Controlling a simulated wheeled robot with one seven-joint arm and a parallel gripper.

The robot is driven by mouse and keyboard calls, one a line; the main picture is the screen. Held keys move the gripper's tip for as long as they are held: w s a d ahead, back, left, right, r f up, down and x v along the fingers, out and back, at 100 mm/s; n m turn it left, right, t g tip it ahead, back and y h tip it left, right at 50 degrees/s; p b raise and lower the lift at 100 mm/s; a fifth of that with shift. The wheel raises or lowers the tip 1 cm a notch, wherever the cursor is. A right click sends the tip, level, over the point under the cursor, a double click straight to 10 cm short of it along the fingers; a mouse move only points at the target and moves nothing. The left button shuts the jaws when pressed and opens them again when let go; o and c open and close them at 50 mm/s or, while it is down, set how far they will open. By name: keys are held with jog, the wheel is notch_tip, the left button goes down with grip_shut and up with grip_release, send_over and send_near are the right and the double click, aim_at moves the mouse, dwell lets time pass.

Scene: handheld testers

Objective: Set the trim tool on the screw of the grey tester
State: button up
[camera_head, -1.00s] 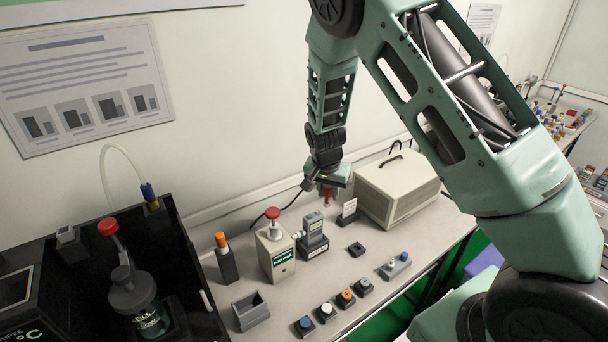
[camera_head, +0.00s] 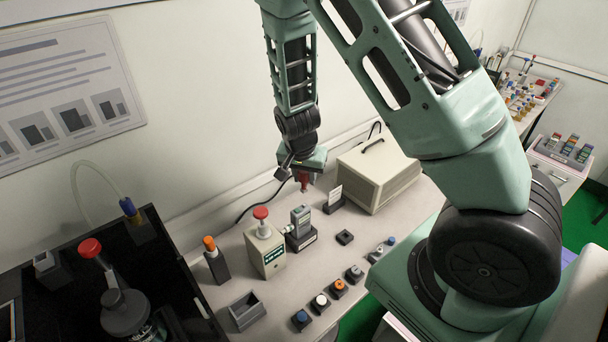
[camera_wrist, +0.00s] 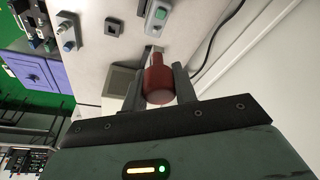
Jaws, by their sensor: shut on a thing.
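The trim tool, with a red handle (camera_wrist: 158,80), is held between the two fingers of my gripper (camera_wrist: 160,88). In the head view the red tool (camera_head: 304,183) hangs below my gripper, above and slightly behind the grey tester (camera_head: 301,218). The tester stands upright in a dark base. In the wrist view the grey tester (camera_wrist: 157,16), with a green face, lies beyond the tool. The tool's tip is mostly hidden behind its handle, and I see no contact with the tester. The screw is too small to make out.
A beige tester with a red knob (camera_head: 267,255) stands left of the grey one. A card holder (camera_head: 333,203) and a large beige case (camera_head: 375,177) stand to the right. A small dark socket (camera_head: 345,237) and several button boxes (camera_head: 338,289) lie in front.

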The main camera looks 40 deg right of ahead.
aim_at(304, 188)
jog(key=shift+f+b, duration=2.05)
jog(key=shift+f, duration=0.8)
jog(key=o, duration=1)
notch_tip(304, 188, up, 7)
jog(key=p, duration=0.6)
